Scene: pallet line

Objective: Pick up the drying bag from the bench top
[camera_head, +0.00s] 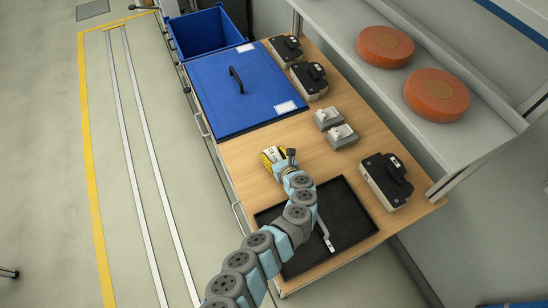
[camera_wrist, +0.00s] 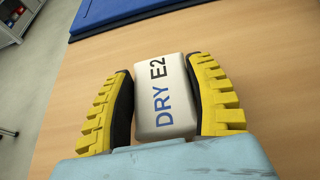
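The drying bag (camera_wrist: 163,97) is a small white block-like pack marked "DRY E2". In the wrist view it lies between the two yellow ribbed fingers of my gripper (camera_wrist: 164,95), whose dark inner pads come right up against its two sides. The fingers look shut on it. In the head view my gripper (camera_head: 273,156) is low over the wooden bench top (camera_head: 240,155), left of the grey fittings, and the bag is mostly hidden there by the fingers. I cannot tell whether the bag touches the wood or is just above it.
A black tray (camera_head: 350,228) lies under my arm. A blue lid (camera_head: 225,98) with a handle lies behind my gripper, beside a blue bin (camera_head: 205,35). Grey fittings (camera_head: 341,137) and black-topped devices (camera_head: 386,183) line the right side. A shelf (camera_head: 400,85) holds orange discs (camera_head: 437,95).

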